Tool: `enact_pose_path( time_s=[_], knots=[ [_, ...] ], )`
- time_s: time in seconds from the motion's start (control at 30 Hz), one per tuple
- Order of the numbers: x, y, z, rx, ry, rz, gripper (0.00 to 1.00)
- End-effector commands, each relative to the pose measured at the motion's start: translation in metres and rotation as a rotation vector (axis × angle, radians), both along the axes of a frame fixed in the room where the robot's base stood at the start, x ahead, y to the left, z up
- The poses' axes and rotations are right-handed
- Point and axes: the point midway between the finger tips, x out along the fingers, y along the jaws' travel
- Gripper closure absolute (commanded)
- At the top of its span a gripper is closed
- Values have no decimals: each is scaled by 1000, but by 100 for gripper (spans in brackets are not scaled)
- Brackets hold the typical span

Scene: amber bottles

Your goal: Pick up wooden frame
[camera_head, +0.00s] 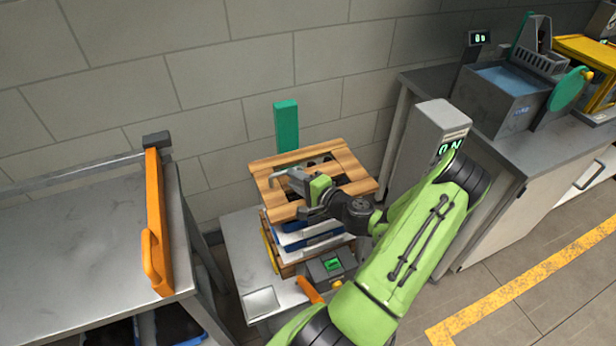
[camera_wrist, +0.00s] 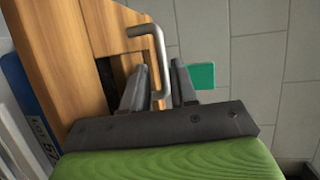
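The wooden frame (camera_head: 350,165) lies on top of a stack on a low metal stand, with dark openings inside its wooden slats. Its wood also fills the left of the wrist view (camera_wrist: 60,50). A bent grey metal handle (camera_wrist: 158,45) stands out from the frame. A gap shows between the rod and the right finger; contact on the left finger is unclear. In the head view my gripper (camera_head: 308,200) partly covers the frame's front edge.
Under the frame are blue and white layers (camera_head: 305,232) on the metal stand (camera_head: 240,240). A green post (camera_head: 286,126) rises behind. A metal table with an orange bar (camera_head: 153,215) is left; a grey column (camera_head: 425,135) and counter (camera_head: 560,140) are right.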

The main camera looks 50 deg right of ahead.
Motion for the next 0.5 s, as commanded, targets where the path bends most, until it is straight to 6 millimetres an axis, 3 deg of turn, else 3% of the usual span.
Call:
enact_pose_path(
  time_s=[0.4, 0.5],
  knots=[
    [63, -10, -10, -2, 1, 1, 73],
    [69, -11, -12, -1, 1, 0, 73]
  ],
)
